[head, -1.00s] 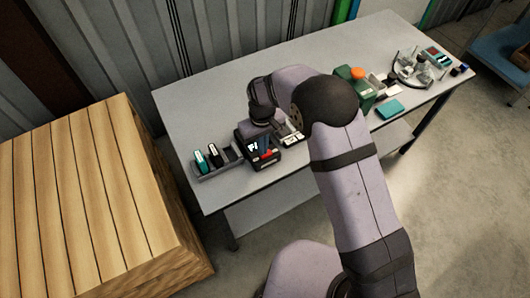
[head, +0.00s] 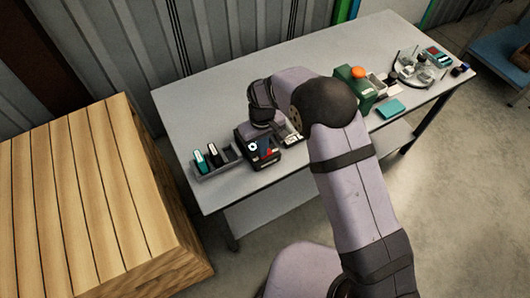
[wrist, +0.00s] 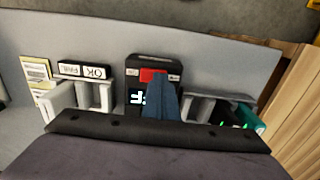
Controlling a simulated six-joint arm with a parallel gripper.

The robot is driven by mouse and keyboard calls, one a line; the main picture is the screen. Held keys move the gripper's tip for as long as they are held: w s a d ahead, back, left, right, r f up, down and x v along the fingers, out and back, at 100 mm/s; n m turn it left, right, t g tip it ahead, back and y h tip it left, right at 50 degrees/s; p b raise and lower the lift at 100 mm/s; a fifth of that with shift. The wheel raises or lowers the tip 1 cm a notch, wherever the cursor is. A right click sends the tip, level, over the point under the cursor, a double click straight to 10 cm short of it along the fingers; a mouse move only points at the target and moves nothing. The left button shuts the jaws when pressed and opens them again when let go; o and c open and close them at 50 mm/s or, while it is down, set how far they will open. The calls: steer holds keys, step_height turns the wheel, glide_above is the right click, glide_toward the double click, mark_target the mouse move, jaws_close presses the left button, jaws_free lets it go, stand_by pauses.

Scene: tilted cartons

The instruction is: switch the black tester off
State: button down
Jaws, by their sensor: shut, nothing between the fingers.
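The black tester (head: 254,160) stands near the table's front edge in the head view. It also shows in the wrist view (wrist: 152,59), with a red switch part (wrist: 153,75) and a dark display (wrist: 137,98) with white marks. My finger covers part of the display, so I cannot read it in full. My gripper (wrist: 160,84) is shut and empty, its blue-grey fingers over the tester's face beside the red part. I cannot tell whether they touch it. In the head view, the fingers (head: 266,144) are small and partly hidden by my wrist.
Left of the tester is a grey divided tray (head: 215,174) with teal and black items. In the wrist view, a block marked OK (wrist: 85,70) sits in another holder (wrist: 93,96). A green device (head: 355,92) and a teal box (head: 391,108) stand farther right.

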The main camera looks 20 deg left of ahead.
step_height(320, 180, up, 7)
steer(key=p, duration=0.5)
stand_by(0.6)
steer(key=shift+f, duration=0.1)
stand_by(0.3)
steer(key=shift+f+m, duration=0.15)
steer(key=shift+m, duration=0.15)
steer(key=s+d+f+m+g+h, duration=0.1)
steer(key=s+d+f+g+h, duration=0.15)
steer(key=s+d, duration=1.05)
steer(key=s+d+r+m+y, duration=0.1)
steer(key=s+d+r+m, duration=0.1)
steer(key=s+d+r, duration=0.3)
steer(key=s+d+r+m+y, duration=0.1)
steer(key=s+d+r+m, duration=0.2)
steer(key=d, duration=0.4)
steer(key=w+d+r+m+t, duration=0.2)
steer(key=w+d+r, duration=0.2)
steer(key=d+r, duration=0.1)
steer(key=shift+w+r, duration=0.2)
steer(key=shift+r, duration=0.35)
